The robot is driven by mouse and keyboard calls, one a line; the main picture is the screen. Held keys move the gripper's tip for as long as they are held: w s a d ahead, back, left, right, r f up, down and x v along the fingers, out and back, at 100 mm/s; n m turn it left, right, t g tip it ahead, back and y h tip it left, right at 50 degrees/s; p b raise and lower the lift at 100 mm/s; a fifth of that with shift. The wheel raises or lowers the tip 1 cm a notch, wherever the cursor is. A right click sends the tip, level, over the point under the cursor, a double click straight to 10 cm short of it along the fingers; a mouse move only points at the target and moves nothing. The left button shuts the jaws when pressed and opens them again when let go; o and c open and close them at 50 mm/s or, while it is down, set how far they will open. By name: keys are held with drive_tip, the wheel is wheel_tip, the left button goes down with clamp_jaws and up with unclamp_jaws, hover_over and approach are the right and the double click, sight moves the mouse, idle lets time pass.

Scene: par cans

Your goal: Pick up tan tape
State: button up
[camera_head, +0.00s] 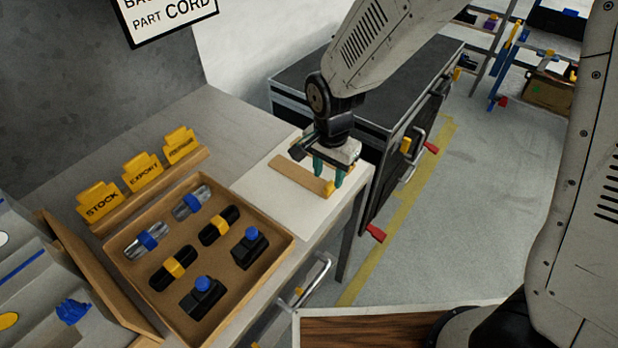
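A flat tan strip (296,174) lies on a white sheet at the right end of the bench, with a small yellow piece at its near right end. It is the only tan, tape-like thing that I can make out, but I cannot tell for sure that it is the tan tape. My gripper (328,172) points down over the right part of the strip. Its two teal fingers are apart, with no object visible between them. The fingers hide part of the strip, and I cannot tell whether they touch it.
A brown tray (228,262) left of the sheet holds several clear and black parts with blue or yellow bands and knobs. Yellow signs (142,172) stand behind it. A dark-topped cabinet (400,90) stands behind my gripper. The white sheet (275,215) has bare room in front of the strip.

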sight(328, 186)
drive_tip(key=shift+s+f, duration=0.15)
drive_tip(key=shift+f, duration=0.8)
drive_tip(key=shift+s+f, duration=0.15)
drive_tip(key=shift+f, duration=0.8)
clamp_jaws()
drive_tip(key=shift+r, duration=0.1)
